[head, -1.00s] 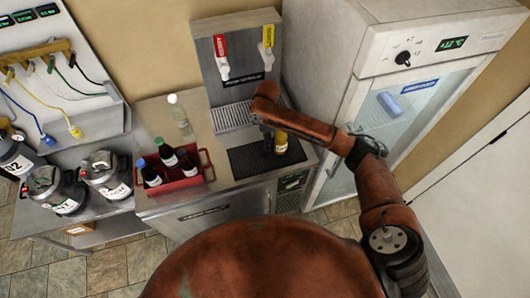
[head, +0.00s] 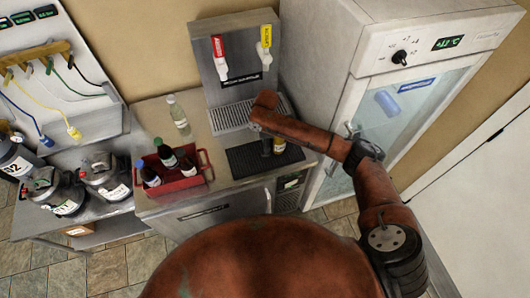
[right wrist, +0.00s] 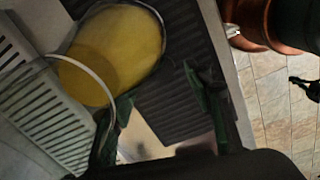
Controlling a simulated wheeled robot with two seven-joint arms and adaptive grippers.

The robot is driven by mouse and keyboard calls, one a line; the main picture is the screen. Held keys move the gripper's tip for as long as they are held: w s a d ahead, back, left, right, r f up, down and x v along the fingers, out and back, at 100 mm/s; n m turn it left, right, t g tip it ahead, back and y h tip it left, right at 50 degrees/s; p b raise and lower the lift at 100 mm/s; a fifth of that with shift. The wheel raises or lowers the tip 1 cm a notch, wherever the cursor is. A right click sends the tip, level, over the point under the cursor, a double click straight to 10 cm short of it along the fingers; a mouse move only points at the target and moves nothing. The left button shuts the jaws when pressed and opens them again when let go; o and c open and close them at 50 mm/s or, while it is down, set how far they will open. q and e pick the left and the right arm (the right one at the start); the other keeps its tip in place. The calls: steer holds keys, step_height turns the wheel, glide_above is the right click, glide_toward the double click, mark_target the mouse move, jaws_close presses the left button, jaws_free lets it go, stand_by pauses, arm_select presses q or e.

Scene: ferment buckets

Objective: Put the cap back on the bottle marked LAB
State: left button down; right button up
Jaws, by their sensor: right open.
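A red crate (head: 182,184) on the counter holds bottles: one with a blue cap (head: 150,175) and dark ones with white labels (head: 168,157). Their markings are too small to read, so I cannot tell which is LAB. A clear bottle (head: 178,115) stands behind the crate. I cannot make out a loose cap. My right gripper (right wrist: 157,88) is open above the dark mat, with a clear-rimmed vessel of yellow liquid (right wrist: 115,45) close by its fingers. That vessel also shows in the head view (head: 279,145), partly hidden by my right arm. My left gripper is out of view.
A tap dispenser (head: 240,60) with red and yellow handles stands behind a grated drip tray (head: 230,118). A glass-door fridge (head: 400,110) is to the right. Grey canisters (head: 105,175) stand at the left. The counter between crate and mat is clear.

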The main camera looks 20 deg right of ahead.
steer(key=shift+s+f, duration=0.1)
steer(key=shift+f, duration=1.85)
steer(key=c, duration=0.8)
